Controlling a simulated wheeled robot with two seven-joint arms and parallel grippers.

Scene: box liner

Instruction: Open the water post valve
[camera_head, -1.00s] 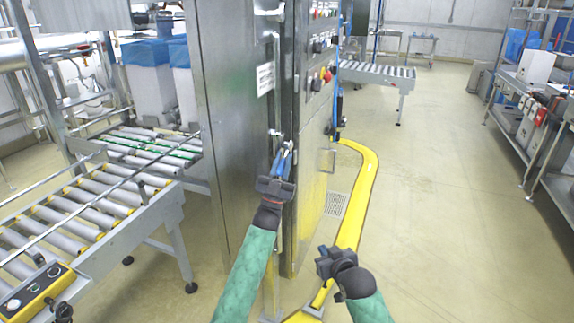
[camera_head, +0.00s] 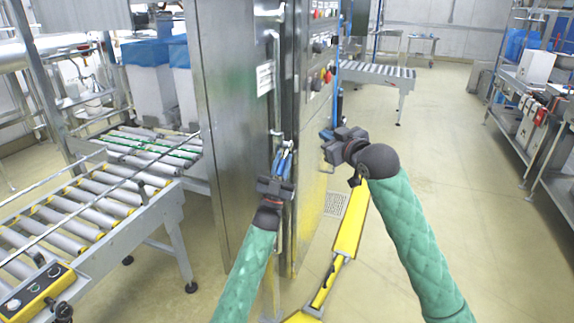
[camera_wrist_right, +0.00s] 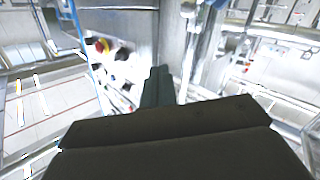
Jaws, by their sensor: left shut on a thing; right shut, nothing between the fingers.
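I cannot make out a water post valve for sure. My left gripper (camera_head: 283,163) is shut on a small part at the narrow edge of the tall steel cabinet (camera_head: 226,130), beside a thin upright metal bar; its fingers hide most of that part. My right gripper (camera_head: 326,136) is shut and empty, in front of the cabinet's control side, to the right of the left gripper. In the right wrist view its dark fingers (camera_wrist_right: 157,85) point towards the steel cabinet front, and I cannot tell whether they touch anything.
Control knobs (camera_head: 322,78) sit on the cabinet's right side. A yellow floor guard (camera_head: 347,235) runs beside the cabinet's foot. A roller conveyor (camera_head: 75,215) stands left, another (camera_head: 380,75) behind. Open floor (camera_head: 450,180) lies right, before a steel bench (camera_head: 545,150).

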